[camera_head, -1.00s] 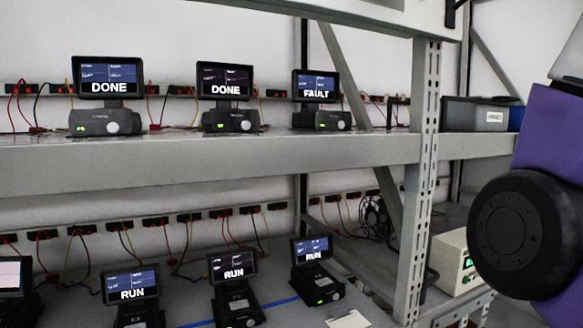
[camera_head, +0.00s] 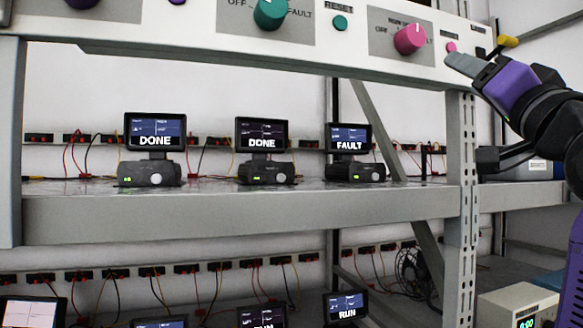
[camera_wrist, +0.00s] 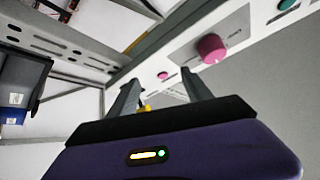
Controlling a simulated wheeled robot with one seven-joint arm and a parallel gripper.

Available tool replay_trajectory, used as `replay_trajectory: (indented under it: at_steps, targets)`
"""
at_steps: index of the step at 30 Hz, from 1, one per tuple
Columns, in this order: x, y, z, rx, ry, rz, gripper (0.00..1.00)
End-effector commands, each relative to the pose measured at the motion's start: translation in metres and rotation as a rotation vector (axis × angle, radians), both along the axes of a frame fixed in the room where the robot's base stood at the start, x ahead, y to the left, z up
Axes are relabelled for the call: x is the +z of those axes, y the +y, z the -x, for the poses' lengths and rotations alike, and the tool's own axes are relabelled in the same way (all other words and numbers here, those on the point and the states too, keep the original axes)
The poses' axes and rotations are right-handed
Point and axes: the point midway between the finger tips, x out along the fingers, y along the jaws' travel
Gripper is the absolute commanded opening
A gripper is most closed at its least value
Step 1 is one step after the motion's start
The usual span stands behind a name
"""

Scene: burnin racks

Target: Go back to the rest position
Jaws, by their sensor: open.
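My gripper (camera_head: 482,62) is at the upper right of the head view, in front of the right end of the control panel (camera_head: 350,62). In the wrist view its two grey fingers (camera_wrist: 160,95) stand apart with nothing held between them. A pink knob (camera_head: 409,39) on the panel is left of my gripper, and it also shows in the wrist view (camera_wrist: 211,48). A small pink reset button (camera_head: 451,47) is close to the fingertips in the head view. Whether a finger touches the panel cannot be told.
A grey rack post (camera_head: 461,190) stands below my gripper. The upper shelf (camera_head: 240,215) holds devices reading DONE (camera_head: 154,150), DONE (camera_head: 262,152) and FAULT (camera_head: 349,150). The lower shelf holds more devices. A beige box (camera_head: 518,305) is at the lower right. A teal knob (camera_head: 270,13) is further left.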

Motion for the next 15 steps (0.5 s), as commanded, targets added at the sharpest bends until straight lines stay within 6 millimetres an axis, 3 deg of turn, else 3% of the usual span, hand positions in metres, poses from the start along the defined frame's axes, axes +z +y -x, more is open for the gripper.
replay_trajectory:
  at_steps: [1,7,15]
  targets:
    - [-0.028,-0.001,-0.008,-0.024,0.006,0.014,0.58]
    - [-0.117,-0.003,-0.016,-0.12,0.0,0.08,0.58]
    - [-0.236,0.001,-0.002,-0.223,0.023,0.175,0.58]
